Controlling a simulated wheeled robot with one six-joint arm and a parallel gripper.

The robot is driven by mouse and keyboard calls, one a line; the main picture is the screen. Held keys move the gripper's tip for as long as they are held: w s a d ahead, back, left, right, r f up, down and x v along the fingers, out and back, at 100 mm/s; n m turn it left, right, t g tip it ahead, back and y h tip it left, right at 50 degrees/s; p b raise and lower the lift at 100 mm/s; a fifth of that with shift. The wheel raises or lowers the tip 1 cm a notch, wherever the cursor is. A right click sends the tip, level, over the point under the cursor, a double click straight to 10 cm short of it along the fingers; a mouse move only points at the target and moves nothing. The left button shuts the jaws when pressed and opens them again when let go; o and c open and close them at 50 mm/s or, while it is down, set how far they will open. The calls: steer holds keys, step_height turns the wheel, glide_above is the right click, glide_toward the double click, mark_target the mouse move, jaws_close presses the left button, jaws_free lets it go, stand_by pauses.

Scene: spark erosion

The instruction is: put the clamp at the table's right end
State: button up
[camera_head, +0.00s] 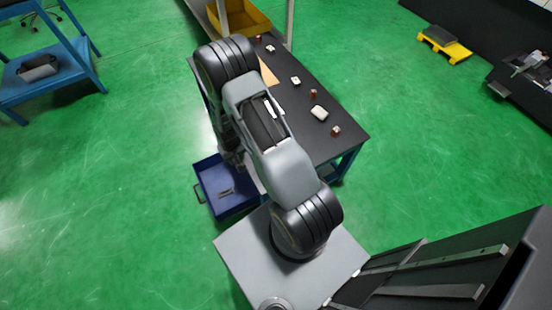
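The dark-topped table (322,90) runs from the upper middle to the right, and its right end is near the copper-coloured block. A small grey metal piece (226,193) lies in the open blue drawer (213,180) at the table's near left side. It may be the clamp, but it is too small to be sure. My arm reaches over the table and folds down, with its dark wrist (232,156) above the drawer's inner edge. My gripper's fingers cannot be made out behind the arm, so I cannot see whether they are open or hold anything.
On the table are a white block (319,112), a copper-coloured block (336,131), another small reddish block (313,93) and a small white piece (295,81). A yellow bin (243,18) stands at the far end. A blue shelf (50,75) is at left.

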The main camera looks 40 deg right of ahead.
step_height(320, 180, up, 2)
steer(key=w+d+r+b, duration=0.1)
steer(key=w+d+b, duration=0.15)
steer(key=b, duration=0.35)
steer(key=shift+m, duration=0.4)
steer(key=s+d+f, duration=0.1)
steer(key=d+f, duration=0.2)
steer(key=d, duration=0.1)
steer(key=d+f+b, duration=0.1)
steer(key=d+f, duration=0.2)
steer(key=d, duration=0.1)
steer(key=s+d+f+b, duration=0.1)
steer(key=d+f, duration=0.1)
steer(key=d, duration=0.3)
steer(key=shift+s+f, duration=0.3)
steer(key=shift+f, duration=0.1)
steer(key=shift+s+d+f, duration=0.1)
steer(key=shift+d+f, duration=0.15)
steer(key=shift+f, duration=0.2)
steer(key=shift+d+f+b, duration=0.1)
steer(key=shift+f+b, duration=0.45)
steer(key=shift+f, duration=1)
steer(key=shift+f, duration=0.1)
steer(key=shift+f, duration=0.15)
steer(key=o, duration=1.1)
